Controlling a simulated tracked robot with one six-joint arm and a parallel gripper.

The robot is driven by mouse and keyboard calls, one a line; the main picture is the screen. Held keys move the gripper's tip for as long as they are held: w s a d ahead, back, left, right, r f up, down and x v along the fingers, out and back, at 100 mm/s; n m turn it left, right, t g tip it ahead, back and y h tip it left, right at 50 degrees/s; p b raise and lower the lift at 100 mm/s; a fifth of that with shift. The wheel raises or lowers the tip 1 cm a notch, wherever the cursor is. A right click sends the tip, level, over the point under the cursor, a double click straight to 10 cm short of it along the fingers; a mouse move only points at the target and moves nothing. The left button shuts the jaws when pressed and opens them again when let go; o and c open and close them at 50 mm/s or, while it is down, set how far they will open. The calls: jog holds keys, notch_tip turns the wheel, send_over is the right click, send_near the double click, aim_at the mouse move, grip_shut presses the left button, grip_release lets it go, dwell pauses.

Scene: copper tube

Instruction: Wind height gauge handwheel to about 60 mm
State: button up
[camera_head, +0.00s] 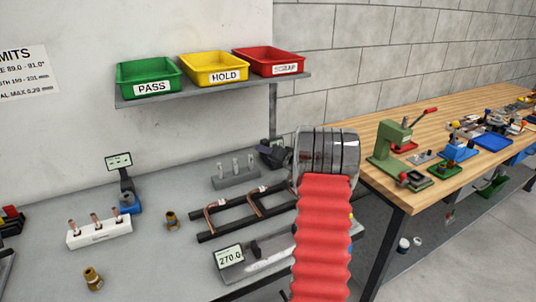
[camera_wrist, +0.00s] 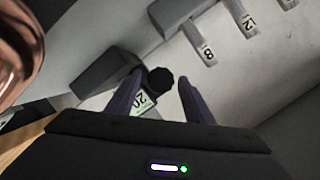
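In the wrist view a round black knob (camera_wrist: 160,80), which looks like the handwheel, sits beside a small pale-green display (camera_wrist: 142,103). The display starts with "20"; the rest is hidden, so I cannot read it fully. My gripper (camera_wrist: 160,77) is open, with one dark finger on each side of the knob in the picture. Small gaps show between knob and fingers; I cannot tell the depth. In the head view my dark gripper end (camera_head: 272,154) is mostly hidden behind my silver wrist. I cannot make out the handwheel there.
A pin rack (camera_head: 236,177), tube fixture (camera_head: 248,212) and long gauge reading 270.0 (camera_head: 229,257) stand near my arm. Bins sit on a shelf (camera_head: 210,89) above. A stand with a display (camera_head: 118,161) is left. A wooden bench (camera_head: 435,107) stands right. Labels 8 and 12 (camera_wrist: 250,22) show close by.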

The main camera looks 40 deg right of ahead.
jog(key=c, duration=0.9)
jog(key=shift+s+d+f+m+t+y, duration=0.1)
jog(key=shift+m+t+y, duration=0.15)
jog(key=shift+m, duration=0.35)
jog(key=shift+d+f+m+t+y, duration=0.15)
jog(key=shift+m+y, duration=0.1)
jog(key=shift+m, duration=0.35)
jog(key=shift+a+r, duration=0.1)
jog(key=o, duration=1)
